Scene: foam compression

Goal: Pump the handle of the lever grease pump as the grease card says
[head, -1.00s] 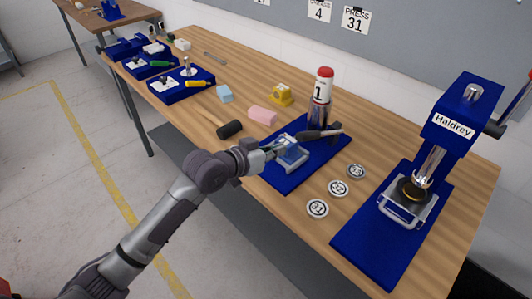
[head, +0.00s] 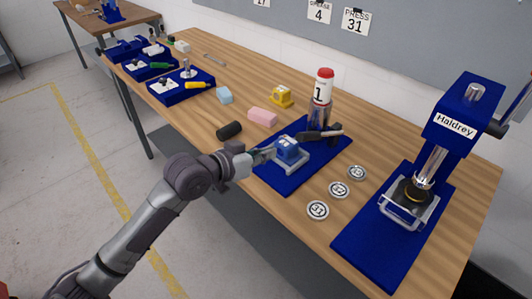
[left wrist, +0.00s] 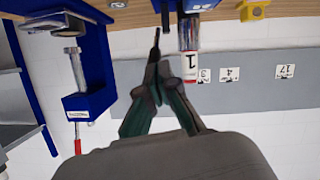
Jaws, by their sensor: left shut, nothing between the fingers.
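The lever grease pump (head: 320,116) stands upright on a blue mat, with a red-capped white cartridge marked 1. Its dark handle (head: 312,136) appears to lie low across the front of the pump. A small blue block in a clear-grey frame (head: 288,150) sits in front of it. My left gripper (head: 268,152) is shut and empty, just left of that block; contact cannot be told. In the left wrist view my shut fingers (left wrist: 156,75) show beside the pump's cartridge (left wrist: 190,68), which appears upside down. The grease card (head: 319,11) on the wall reads 4. My right gripper is out of view.
A blue Haldrey press (head: 450,125) stands at the right on its own mat. Several round numbered discs (head: 339,190) lie between the mats. A black cylinder (head: 229,130), pink block (head: 262,116) and yellow item (head: 281,97) lie left of the pump. The press card (head: 355,19) reads 31.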

